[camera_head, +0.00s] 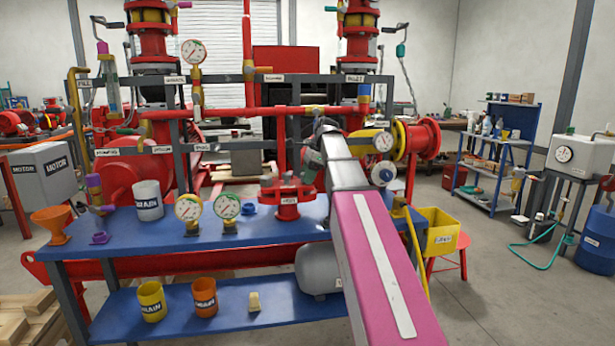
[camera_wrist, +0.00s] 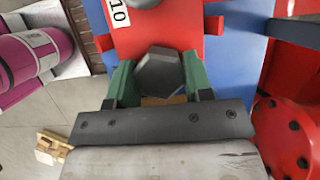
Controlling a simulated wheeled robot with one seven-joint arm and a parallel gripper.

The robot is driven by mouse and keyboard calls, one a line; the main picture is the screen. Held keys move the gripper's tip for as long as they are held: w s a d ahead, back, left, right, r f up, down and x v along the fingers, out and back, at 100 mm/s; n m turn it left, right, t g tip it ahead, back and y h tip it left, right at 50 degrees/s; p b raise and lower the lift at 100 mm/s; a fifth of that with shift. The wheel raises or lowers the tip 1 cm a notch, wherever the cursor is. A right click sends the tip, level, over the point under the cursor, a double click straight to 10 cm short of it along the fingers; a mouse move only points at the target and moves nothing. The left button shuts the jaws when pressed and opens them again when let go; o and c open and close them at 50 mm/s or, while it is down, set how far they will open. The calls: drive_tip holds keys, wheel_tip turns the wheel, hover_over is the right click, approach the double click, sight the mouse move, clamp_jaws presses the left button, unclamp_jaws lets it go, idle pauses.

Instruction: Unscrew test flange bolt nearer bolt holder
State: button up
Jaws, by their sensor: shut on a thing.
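In the wrist view my gripper (camera_wrist: 160,78) has its two green fingers on either side of a grey hexagonal bolt head (camera_wrist: 158,72) and is shut on it. Behind the bolt is a red part (camera_wrist: 165,35) with a white label, partly cut off, ending in "10". I cannot tell how far the bolt is threaded in. In the head view a red flange fitting (camera_head: 288,196) with a small label stands on the blue bench. My gripper (camera_head: 312,163) is close above and right of it, partly hidden by my arm.
The blue bench (camera_head: 130,250) carries two loose gauges (camera_head: 188,208), a grey cup (camera_head: 148,200) and an orange funnel (camera_head: 52,225). A labelled yellow bin (camera_head: 440,232) stands right of it. Red pipework rises behind. The wrist view shows a dark-bolted red disc (camera_wrist: 290,135) at right.

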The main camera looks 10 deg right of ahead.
drive_tip(key=o, duration=1)
drive_tip(key=shift+r, duration=0.1)
drive_tip(key=v, duration=1)
drive_tip(key=shift+r, duration=0.25)
